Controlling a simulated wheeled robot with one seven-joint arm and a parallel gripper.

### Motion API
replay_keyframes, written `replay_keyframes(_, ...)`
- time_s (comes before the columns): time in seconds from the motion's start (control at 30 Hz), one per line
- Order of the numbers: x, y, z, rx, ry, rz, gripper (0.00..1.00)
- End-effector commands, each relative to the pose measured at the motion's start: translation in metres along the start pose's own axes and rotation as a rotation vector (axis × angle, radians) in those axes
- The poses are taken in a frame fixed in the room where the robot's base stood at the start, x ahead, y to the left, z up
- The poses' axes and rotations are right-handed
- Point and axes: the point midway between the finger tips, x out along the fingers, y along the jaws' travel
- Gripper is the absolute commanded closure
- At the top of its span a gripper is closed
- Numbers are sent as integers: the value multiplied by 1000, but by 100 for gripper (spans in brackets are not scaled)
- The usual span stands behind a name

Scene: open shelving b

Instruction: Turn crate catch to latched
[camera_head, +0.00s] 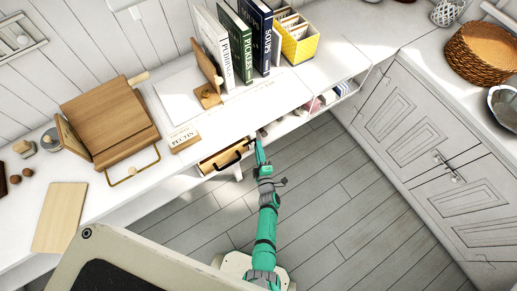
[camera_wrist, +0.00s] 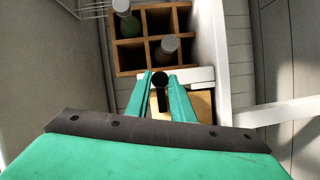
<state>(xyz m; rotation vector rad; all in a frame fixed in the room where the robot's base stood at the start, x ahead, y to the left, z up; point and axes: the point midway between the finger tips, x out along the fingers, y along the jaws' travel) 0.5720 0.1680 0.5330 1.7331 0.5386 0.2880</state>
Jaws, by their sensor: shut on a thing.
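My gripper (camera_wrist: 160,78) is in the middle of the wrist view, its two green fingers on either side of a dark round piece (camera_wrist: 161,88). It is shut on this piece, which seems to be the crate catch; its turn position cannot be told. Beyond the fingertips is a wooden crate (camera_wrist: 128,43) with square compartments. In the head view my gripper (camera_head: 259,148) reaches under the counter's front edge, right of a wooden drawer front; the catch is too small to make out there.
A green bottle (camera_wrist: 130,24) and a grey-capped bottle (camera_wrist: 169,46) stand in the crate. A white post (camera_wrist: 212,60) is close on the right. A drawer with a black handle (camera_head: 235,159) is left of my gripper. The grey floor (camera_head: 325,190) at right is clear.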

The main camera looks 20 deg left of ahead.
Motion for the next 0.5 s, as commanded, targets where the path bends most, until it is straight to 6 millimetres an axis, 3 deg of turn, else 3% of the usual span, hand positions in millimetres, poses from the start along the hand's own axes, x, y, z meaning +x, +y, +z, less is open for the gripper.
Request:
replay_keyframes(0.43, -1, 0, 1, -8, -1, 2, 100)
replay_keyframes(0.47, -1, 0, 1, -8, -1, 2, 77)
replay_keyframes(0.5, -1, 0, 1, -8, -1, 2, 67)
